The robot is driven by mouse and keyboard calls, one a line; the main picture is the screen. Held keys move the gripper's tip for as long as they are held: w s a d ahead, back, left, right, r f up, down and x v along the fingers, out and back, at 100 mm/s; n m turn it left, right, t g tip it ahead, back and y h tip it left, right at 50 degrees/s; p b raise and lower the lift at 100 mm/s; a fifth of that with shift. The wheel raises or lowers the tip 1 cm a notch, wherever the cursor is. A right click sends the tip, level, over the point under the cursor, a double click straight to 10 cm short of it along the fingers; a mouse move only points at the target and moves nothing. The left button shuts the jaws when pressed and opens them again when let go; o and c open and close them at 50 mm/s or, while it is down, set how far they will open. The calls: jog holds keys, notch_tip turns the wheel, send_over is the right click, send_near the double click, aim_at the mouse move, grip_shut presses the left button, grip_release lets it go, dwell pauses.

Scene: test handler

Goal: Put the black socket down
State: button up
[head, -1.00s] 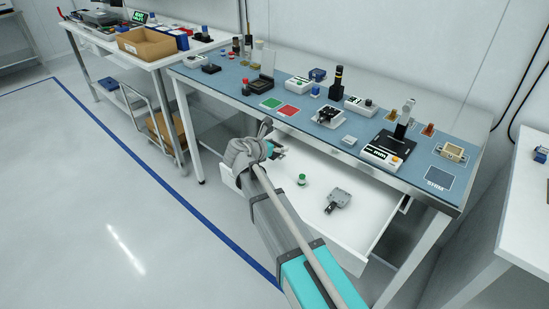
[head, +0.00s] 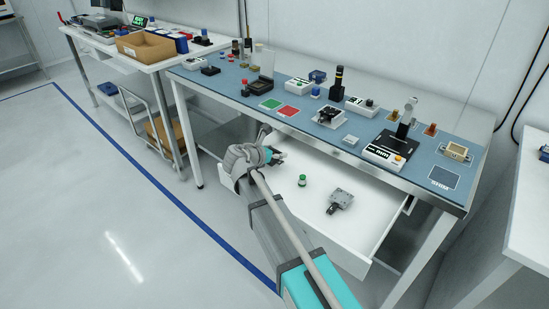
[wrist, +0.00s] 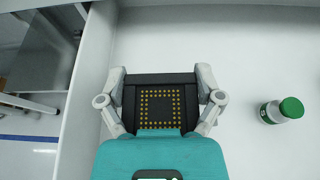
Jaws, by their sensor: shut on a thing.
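The black socket (wrist: 161,79), a square block with a grid of gold contacts on its face, is between the fingers of my gripper in the wrist view. My gripper (wrist: 160,92) is shut on it, with one grey finger against each side. Behind the socket lies the white floor of the open drawer (wrist: 245,55). How high the socket is above that floor I cannot tell. In the head view my gripper (head: 276,157) is over the drawer's left part, and the socket is hard to make out there.
In the drawer, a small bottle with a green cap (head: 302,180) and a grey metal device (head: 340,200) lie to the right. The drawer's left wall (wrist: 85,90) is close by. The blue-matted bench (head: 235,88) above carries several fixtures. The drawer floor between gripper and bottle is clear.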

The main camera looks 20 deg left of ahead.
jog(key=shift+f, duration=0.5)
jog(key=shift+f+b, duration=0.6)
jog(key=shift+b, duration=0.25)
jog(key=o, duration=1)
jog(key=shift+c, duration=0.2)
jog(key=shift+r, duration=0.2)
